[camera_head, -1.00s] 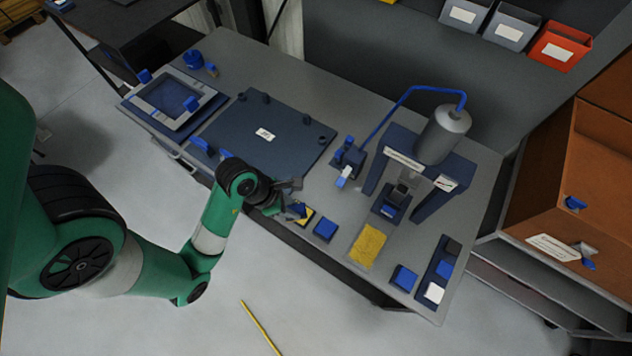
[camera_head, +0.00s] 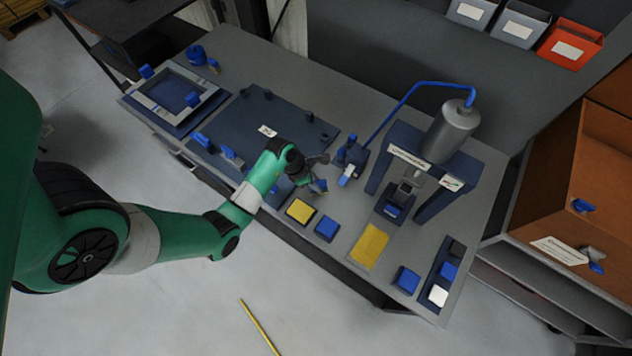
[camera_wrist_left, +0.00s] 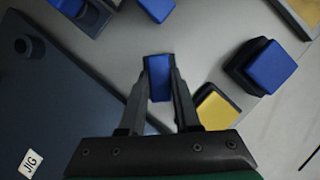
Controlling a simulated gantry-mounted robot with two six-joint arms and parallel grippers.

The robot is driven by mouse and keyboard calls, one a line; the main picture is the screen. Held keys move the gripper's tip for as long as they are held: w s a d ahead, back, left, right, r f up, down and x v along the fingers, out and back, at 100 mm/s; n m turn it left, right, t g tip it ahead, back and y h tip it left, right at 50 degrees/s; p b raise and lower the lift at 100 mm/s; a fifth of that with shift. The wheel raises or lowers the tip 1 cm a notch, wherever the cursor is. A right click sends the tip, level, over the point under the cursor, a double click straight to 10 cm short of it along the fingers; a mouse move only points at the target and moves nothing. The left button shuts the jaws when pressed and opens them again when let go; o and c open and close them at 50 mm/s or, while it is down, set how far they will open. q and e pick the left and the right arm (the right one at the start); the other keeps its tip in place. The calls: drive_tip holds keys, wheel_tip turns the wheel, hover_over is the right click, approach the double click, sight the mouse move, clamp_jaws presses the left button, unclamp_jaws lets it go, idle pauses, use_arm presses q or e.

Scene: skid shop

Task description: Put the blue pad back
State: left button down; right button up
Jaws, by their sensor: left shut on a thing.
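My left gripper (camera_head: 317,176) is over the table's front middle, shut on a small blue pad. The held blue pad (camera_wrist_left: 158,78) shows between the two fingertips in the left wrist view, and its edge (camera_head: 320,187) shows in the head view. A yellow-topped block (camera_head: 300,211) and a blue-topped block (camera_head: 326,229) stand side by side in front of the gripper. Another blue block (camera_head: 405,279) stands to the right, beside a dark tray (camera_head: 432,284) holding a dark, a blue and a white piece. My right gripper is not in view.
A press (camera_head: 408,158) with a grey cylinder stands right of the gripper, with a blue-hosed fixture (camera_head: 350,160) nearer. A dark jig plate (camera_head: 255,118) lies behind and left. A yellow mat (camera_head: 369,246) lies flat at the front. An orange-brown cabinet (camera_head: 575,170) stands at right.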

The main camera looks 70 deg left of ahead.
use_arm(q)
drive_tip(key=shift+d+f, duration=0.1)
drive_tip(key=shift+f, duration=0.6)
drive_tip(key=shift+r, duration=0.15)
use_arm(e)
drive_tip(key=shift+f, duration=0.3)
use_arm(q)
drive_tip(key=c, duration=0.6)
unclamp_jaws()
drive_tip(key=p+v, duration=0.5)
drive_tip(key=v, duration=0.7)
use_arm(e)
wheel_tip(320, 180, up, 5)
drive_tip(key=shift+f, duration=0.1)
